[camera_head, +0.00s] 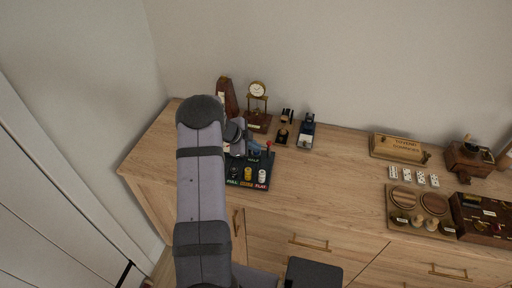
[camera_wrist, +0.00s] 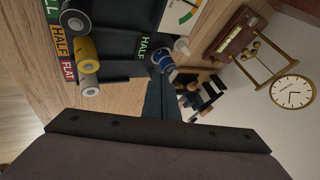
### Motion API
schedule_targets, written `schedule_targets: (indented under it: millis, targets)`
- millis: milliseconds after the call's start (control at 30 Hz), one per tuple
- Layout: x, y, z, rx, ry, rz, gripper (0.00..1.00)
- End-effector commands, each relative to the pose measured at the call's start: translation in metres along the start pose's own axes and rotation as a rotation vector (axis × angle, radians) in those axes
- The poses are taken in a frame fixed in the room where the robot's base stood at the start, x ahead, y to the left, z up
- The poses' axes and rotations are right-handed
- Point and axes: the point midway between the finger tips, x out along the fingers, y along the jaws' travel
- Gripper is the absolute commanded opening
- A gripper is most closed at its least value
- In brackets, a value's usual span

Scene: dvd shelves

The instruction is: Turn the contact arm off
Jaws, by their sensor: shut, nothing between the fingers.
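A dark battery tester (camera_head: 250,174) stands at the left of the wooden top, with FULL, HALF and FLAT labels and several batteries. A red-tipped upright part (camera_head: 269,144) shows at its back right; I cannot tell whether this is the contact arm. In the wrist view, the tester (camera_wrist: 118,66) shows a gauge (camera_wrist: 178,12), a row of batteries and a blue and white battery (camera_wrist: 163,60) by a HALF label. My gripper (camera_head: 255,146) is shut and empty, low over the tester's back. Its narrow fingers (camera_wrist: 158,88) end near that blue battery; contact is unclear. My arm hides the tester's left side.
Wooden boxes and trays (camera_head: 399,148) fill the far right. The middle of the top is clear.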

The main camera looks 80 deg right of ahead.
Motion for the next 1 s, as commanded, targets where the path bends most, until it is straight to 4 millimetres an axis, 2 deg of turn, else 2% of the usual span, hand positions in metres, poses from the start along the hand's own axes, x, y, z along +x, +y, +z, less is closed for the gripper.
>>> schedule_targets:
  millis: [1000]
  targets:
    - [-0.006,0.020,-0.009,-0.001,0.000,0.000,0.00]
